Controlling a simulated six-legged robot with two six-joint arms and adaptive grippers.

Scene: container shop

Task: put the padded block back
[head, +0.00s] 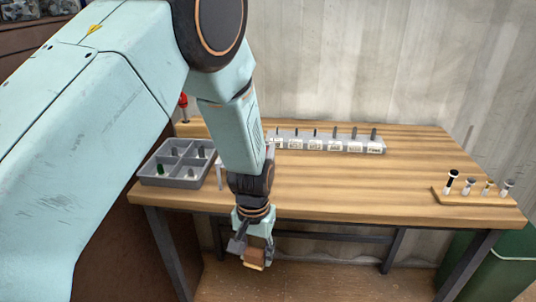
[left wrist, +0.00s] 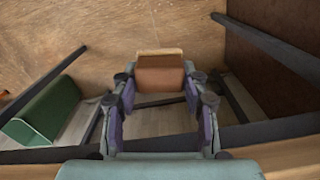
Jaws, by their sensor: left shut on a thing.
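The padded block (head: 256,256) is brown with a paler, tan layer on one face. My left gripper (head: 251,247) is shut on it and holds it in the air in front of the table's front edge, lower than the tabletop. The left wrist view also shows the padded block (left wrist: 160,72) past the fingertips of the left gripper (left wrist: 161,100). The fingers hide part of its sides. My right gripper is in neither view.
The wooden table (head: 350,190) carries a grey divided tray (head: 158,181) at left, a labelled rack (head: 325,145) at the back and a small wooden holder (head: 478,195) at right. A green bin (head: 510,262) stands by the right leg. The tabletop's middle is clear.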

